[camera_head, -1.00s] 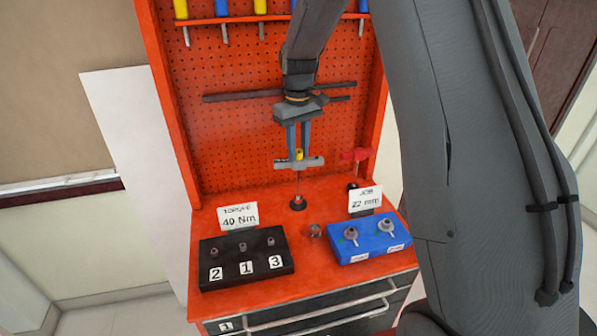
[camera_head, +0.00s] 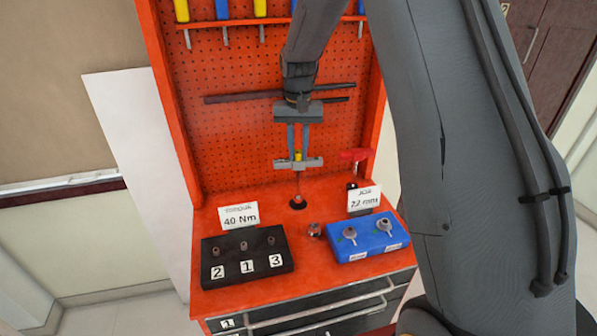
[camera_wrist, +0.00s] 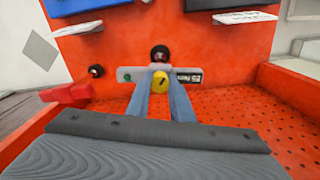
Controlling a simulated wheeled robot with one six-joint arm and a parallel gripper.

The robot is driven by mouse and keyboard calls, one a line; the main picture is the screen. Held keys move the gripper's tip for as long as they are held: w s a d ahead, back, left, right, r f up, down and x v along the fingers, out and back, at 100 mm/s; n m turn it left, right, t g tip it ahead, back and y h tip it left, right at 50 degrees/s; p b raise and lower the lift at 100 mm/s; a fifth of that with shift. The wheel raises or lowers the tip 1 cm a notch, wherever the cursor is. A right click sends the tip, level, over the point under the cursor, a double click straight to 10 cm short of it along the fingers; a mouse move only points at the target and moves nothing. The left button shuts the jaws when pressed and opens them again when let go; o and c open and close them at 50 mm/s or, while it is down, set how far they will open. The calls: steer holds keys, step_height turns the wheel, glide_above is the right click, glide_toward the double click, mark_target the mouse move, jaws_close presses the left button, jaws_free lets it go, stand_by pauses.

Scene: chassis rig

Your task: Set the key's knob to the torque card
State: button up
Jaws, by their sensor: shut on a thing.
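The key is a grey T-bar (camera_head: 312,162) on a thin upright shaft, standing in a dark round base on the red bench top. Its yellow knob (camera_wrist: 160,80) with a dark mark is at the bar's middle. My gripper (camera_head: 298,154) comes from above and is shut on the knob, one finger on each side. In the wrist view the bar (camera_wrist: 128,75) carries a green dot at left and a dark-and-white label at right, too small to read surely. The torque card (camera_head: 239,216) reads 40 Nm and stands behind the black block.
A black block (camera_head: 225,274) with posts 2, 1, 3 sits front left. A blue tray (camera_head: 372,249) holds two sockets before a job card (camera_head: 364,199) reading 22 mm. A small metal piece (camera_head: 314,231) lies between. A red-handled tool (camera_head: 356,155) stands right of the key.

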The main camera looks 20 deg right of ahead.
steer(key=shift+s+f+m, duration=0.2)
steer(key=shift+f+m, duration=0.15)
steer(key=shift+m, duration=0.65)
steer(key=o, duration=0.7)
steer(key=n+p, duration=0.1)
steer(key=n, duration=0.4)
steer(key=shift+s+n, duration=0.1)
steer(key=shift+n, duration=0.2)
steer(key=n+p, duration=0.1)
steer(key=n, duration=0.4)
steer(key=shift+n, duration=0.3)
steer(key=shift+c, duration=1.4)
